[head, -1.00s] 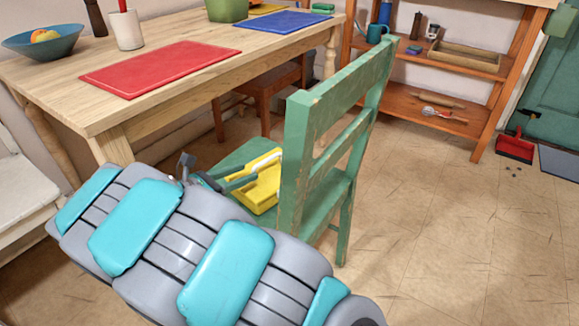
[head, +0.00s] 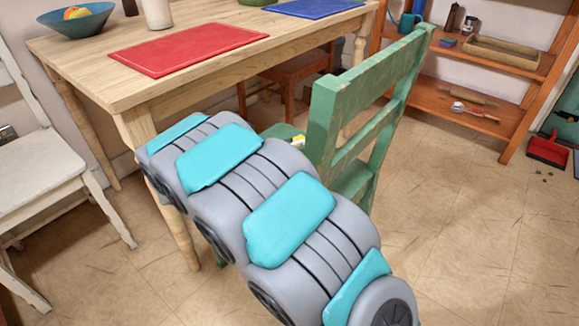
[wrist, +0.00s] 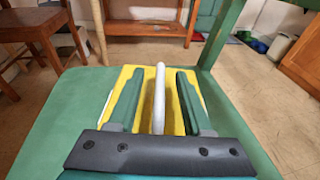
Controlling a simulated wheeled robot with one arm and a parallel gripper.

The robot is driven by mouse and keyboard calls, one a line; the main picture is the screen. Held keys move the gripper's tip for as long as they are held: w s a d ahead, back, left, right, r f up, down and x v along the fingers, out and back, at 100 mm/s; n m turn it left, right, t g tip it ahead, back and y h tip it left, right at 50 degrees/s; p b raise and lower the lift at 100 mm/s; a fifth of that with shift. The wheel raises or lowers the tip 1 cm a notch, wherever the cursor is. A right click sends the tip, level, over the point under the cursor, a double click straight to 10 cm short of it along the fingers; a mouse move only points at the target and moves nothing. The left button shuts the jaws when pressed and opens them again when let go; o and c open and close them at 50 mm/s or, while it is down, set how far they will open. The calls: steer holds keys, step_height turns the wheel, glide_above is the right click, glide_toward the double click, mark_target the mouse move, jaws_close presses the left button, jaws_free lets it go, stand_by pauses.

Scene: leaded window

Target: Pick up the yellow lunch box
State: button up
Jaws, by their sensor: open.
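The yellow lunch box (wrist: 202,106) lies on the seat of the green chair (wrist: 45,122), under my gripper in the wrist view. Its pale handle (wrist: 159,98) runs away from me between my two green fingers. My gripper (wrist: 159,74) is open, with one finger on each side of the handle and a gap on both sides. Whether the fingertips touch the box, I cannot tell. In the head view my arm hides my gripper and nearly all of the box; only a small yellow corner (head: 298,141) shows beside the chair's backrest.
The green chair's backrest (head: 322,130) rises close to my arm. The wooden table (head: 140,85) with a red mat (head: 190,48) and a blue bowl (head: 76,20) stands behind. A white chair (head: 45,165) is at left. Floor at right is mostly clear.

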jaws_close()
stand_by(1.4)
